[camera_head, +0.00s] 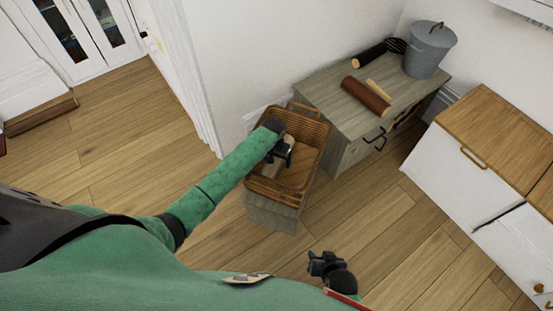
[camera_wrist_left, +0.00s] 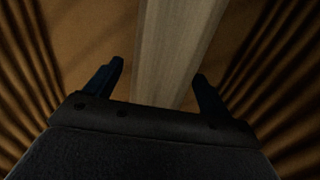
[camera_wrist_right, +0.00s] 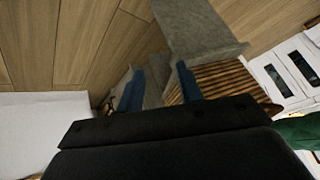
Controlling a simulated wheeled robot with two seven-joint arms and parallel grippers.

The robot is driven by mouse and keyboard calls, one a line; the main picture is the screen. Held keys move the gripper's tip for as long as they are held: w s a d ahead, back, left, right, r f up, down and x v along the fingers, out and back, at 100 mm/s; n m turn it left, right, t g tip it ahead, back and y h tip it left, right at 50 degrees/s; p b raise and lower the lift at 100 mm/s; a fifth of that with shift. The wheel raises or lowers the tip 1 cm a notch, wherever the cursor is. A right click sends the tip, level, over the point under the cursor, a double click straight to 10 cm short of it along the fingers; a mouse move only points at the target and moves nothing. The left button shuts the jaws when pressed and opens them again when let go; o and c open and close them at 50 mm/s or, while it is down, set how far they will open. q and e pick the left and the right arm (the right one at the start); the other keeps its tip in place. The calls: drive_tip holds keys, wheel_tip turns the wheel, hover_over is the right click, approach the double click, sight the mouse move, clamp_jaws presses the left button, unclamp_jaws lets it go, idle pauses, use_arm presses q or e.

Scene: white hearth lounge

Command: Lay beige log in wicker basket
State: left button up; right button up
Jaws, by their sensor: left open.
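The wicker basket (camera_head: 312,132) stands on a low grey stand in the middle of the head view. My left gripper (camera_head: 283,155) reaches down into it and is open. A beige log (camera_wrist_left: 177,50) lies inside the basket in the left wrist view, running away between the two spread fingers (camera_wrist_left: 158,88). The fingers stand apart from its sides. In the head view my gripper partly covers the log. My right gripper (camera_head: 325,264) hangs over the floor at the lower right, empty, with its fingers apart in the right wrist view (camera_wrist_right: 160,85).
A grey wooden cabinet (camera_head: 327,92) right of the basket bears a reddish-brown log (camera_head: 366,96), a thin light log (camera_head: 379,90), a dark log (camera_head: 370,55) and a metal bucket (camera_head: 429,48). The low grey stand (camera_head: 270,212) is under the basket. A white cabinet (camera_head: 440,165) stands at right.

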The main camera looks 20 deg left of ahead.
drive_tip(key=shift+f, duration=0.1)
use_arm(q)
drive_tip(key=shift+r, duration=0.1)
wheel_tip(320, 180, up, 4)
drive_tip(key=shift+a+f, duration=0.1)
wheel_tip(320, 180, up, 8)
drive_tip(key=shift+a+p, duration=0.25)
drive_tip(key=shift+p, duration=0.05)
use_arm(e)
wheel_tip(320, 180, up, 2)
drive_tip(key=shift+s+r, duration=0.1)
